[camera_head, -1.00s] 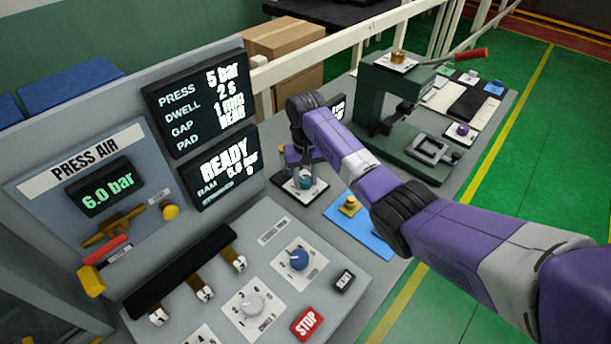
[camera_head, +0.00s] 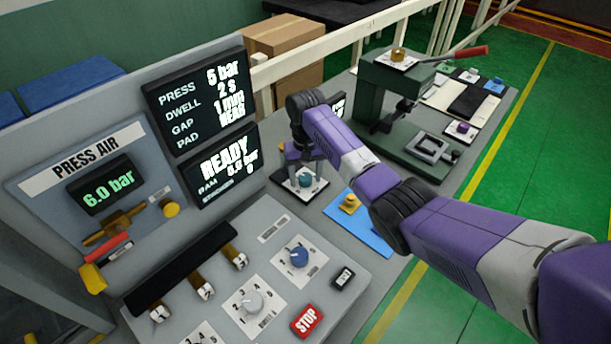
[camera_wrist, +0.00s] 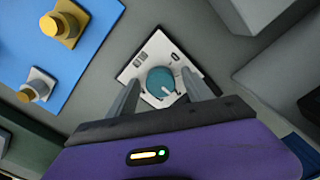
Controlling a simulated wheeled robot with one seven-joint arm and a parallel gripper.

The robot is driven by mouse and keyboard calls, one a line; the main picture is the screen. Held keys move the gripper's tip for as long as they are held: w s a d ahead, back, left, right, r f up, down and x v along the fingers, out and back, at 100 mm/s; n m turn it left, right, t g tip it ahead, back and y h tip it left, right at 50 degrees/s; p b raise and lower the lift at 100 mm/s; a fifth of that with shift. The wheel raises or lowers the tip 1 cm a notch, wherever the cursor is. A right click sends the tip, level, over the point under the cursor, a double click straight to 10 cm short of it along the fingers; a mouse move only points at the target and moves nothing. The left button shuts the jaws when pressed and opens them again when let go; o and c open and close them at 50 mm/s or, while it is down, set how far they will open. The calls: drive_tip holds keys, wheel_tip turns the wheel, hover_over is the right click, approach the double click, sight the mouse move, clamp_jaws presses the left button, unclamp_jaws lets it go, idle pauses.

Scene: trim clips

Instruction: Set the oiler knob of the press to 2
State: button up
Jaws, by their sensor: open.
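A round teal knob (camera_wrist: 160,80) with a white pointer mark sits on a small white plate (camera_wrist: 137,68) with dark markings. I cannot read any label that names it as the oiler knob. In the wrist view the pointer faces the lower right. My gripper (camera_wrist: 161,88) is open, with one finger on each side of the knob; I cannot tell whether they touch it. In the head view the teal knob (camera_head: 306,180) shows just below my gripper (camera_head: 300,166), which my wrist partly hides. The green press (camera_head: 385,110) stands beyond, with a brass knob (camera_head: 398,54) on top.
A blue mat (camera_head: 365,232) with brass-coloured parts (camera_head: 349,203) lies right of the teal knob. The control panel with a blue knob (camera_head: 298,257), a white knob (camera_head: 251,301) and a red STOP button (camera_head: 307,320) is in front. Display screens (camera_head: 222,168) stand to the left.

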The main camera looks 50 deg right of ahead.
sight(306, 177)
drive_tip(key=shift+r+b, duration=0.6)
drive_tip(key=shift+r, duration=3.3)
drive_tip(key=shift+s, duration=0.1)
